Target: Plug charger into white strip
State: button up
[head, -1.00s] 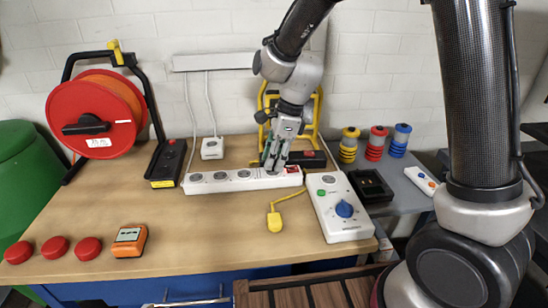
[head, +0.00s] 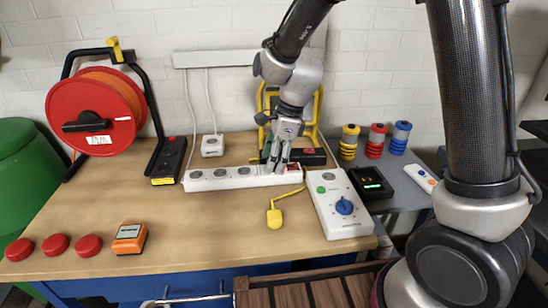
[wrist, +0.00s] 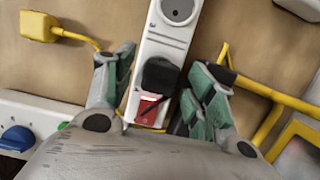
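The white strip (head: 228,178) lies along the middle of the workbench, with several round sockets and a red switch (wrist: 150,108) at its right end. A black plug (wrist: 161,74) sits on the strip beside the switch in the wrist view, apparently seated in the end socket. My gripper (wrist: 165,70) is open around it, with one green-padded finger on each side and gaps between. In the head view my gripper (head: 276,163) is over the strip's right end and hides the plug. The black charger (head: 371,183) at the right shows a green light.
A yellow block (head: 275,217) on a yellow cord lies in front of the strip. A white box with a blue dial (head: 343,206) stands right of it. A yellow frame (head: 318,110) stands behind. The front middle of the bench is clear.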

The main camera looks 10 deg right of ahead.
jog(key=v, duration=1.2)
jog(key=shift+d, duration=0.1)
jog(key=s+d+r+n+t+h, duration=0.1)
jog(key=s+d+r+n+t, duration=0.1)
jog(key=s+d+n, duration=0.7)
jog(key=s+d+r+n+t+h, duration=0.2)
jog(key=s+d+r+n, duration=0.2)
jog(key=s+d+n, duration=0.5)
jog(key=s+d, duration=0.2)
jog(key=d, duration=0.4)
jog(key=shift+s+d+r, duration=0.35)
jog(key=shift+d+r, duration=0.05)
